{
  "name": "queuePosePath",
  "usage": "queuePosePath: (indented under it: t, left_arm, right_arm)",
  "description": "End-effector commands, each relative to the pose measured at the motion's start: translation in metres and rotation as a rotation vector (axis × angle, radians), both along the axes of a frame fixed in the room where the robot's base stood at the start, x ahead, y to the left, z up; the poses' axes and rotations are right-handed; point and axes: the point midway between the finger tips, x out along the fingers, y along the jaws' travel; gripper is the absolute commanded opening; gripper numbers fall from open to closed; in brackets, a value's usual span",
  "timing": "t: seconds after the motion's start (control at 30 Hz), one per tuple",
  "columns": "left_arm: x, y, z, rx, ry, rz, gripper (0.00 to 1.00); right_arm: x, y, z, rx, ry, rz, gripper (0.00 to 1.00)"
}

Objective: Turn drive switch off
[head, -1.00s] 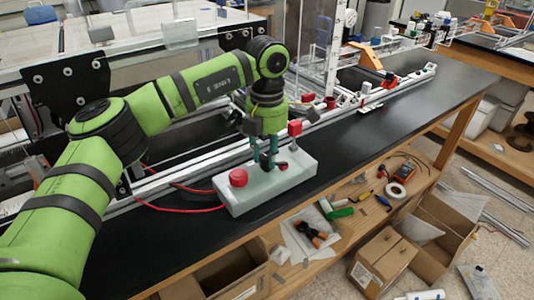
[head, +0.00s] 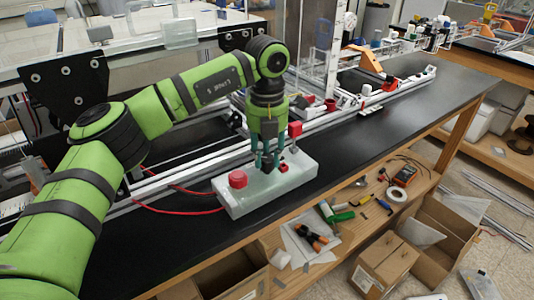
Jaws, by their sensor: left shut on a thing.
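A pale control box (head: 245,204) lies on the black bench top. A round red button (head: 238,179) sits on its left end, and a red block on a post (head: 295,130) stands at its back right. My left gripper (head: 268,163) points straight down over the middle of the box, its teal fingers shut on the drive switch (head: 283,166). The fingers hide most of the switch; only a small dark and red part shows to their right. I cannot read the switch's setting. My right gripper is not in view.
Aluminium rails (head: 330,117) run along the bench behind the box. Red cables (head: 180,211) leave the box's left side. Open cardboard boxes (head: 383,262) and tools lie below the bench's front edge. The bench top to the right is clear.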

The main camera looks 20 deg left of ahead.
Motion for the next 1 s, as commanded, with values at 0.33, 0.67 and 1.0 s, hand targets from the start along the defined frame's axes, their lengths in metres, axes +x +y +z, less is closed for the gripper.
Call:
queuePosePath:
  t: [0.33,0.67,1.0]
  left_arm:
    - [0.000,0.000,0.000,0.000,0.001,0.013,0.00]
    - [0.000,0.000,0.000,0.000,0.000,0.012,0.56]
    - [0.001,0.000,0.013,-0.001,-0.003,0.012,0.56]
  right_arm:
    - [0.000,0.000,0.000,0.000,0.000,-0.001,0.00]
    - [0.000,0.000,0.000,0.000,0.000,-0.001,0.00]
    - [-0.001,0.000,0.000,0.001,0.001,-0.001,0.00]
